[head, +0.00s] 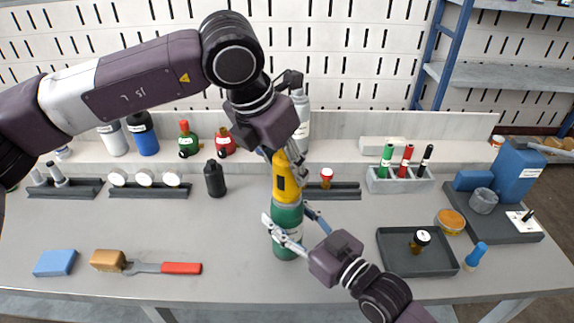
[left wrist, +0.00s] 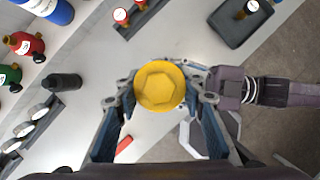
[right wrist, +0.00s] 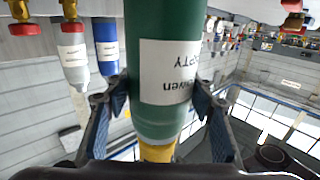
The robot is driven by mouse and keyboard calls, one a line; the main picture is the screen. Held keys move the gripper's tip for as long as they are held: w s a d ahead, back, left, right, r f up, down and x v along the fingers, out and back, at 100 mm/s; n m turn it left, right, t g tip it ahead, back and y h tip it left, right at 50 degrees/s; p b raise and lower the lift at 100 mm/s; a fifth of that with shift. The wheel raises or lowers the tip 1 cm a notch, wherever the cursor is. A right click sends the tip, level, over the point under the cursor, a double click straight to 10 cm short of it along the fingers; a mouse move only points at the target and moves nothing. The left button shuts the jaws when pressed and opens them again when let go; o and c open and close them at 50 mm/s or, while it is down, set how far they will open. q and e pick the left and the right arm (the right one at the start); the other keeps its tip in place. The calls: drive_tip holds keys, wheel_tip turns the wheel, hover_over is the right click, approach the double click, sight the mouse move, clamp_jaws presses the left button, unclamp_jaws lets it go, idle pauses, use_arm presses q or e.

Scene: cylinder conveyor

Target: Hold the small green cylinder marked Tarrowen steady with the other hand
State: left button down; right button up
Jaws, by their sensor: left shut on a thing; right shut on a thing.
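The green cylinder (head: 287,247) stands upright at the middle front of the grey table. Its white label, partly readable as "...wen" and "...PTY", shows upside down in the right wrist view (right wrist: 168,75). A yellow piece (head: 291,188) with a dark mark sits on top of it; its hexagonal top faces the left wrist camera (left wrist: 160,86). My right gripper (head: 288,216) is shut around the green body from the right. My left gripper (head: 284,164) is above it, shut on the yellow piece. The left arm hides part of the back.
A marker holder (head: 398,184) stands behind.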

use_arm(q)
drive_tip(key=m+g+h, duration=0.1)
drive_tip(key=m, duration=0.2)
drive_tip(key=shift+m, duration=0.4)
drive_tip(key=shift+d+m+g, duration=0.1)
drive_tip(key=shift+m+g, duration=0.4)
drive_tip(key=shift+m, duration=0.6)
drive_tip(key=shift+m+g+h, duration=0.3)
drive_tip(key=shift+m, duration=0.4)
drive_tip(key=m+g, duration=0.1)
drive_tip(key=m, duration=0.3)
drive_tip(key=shift+m+g, duration=0.3)
drive_tip(key=shift+g, duration=0.1)
drive_tip(key=shift+s, duration=0.1)
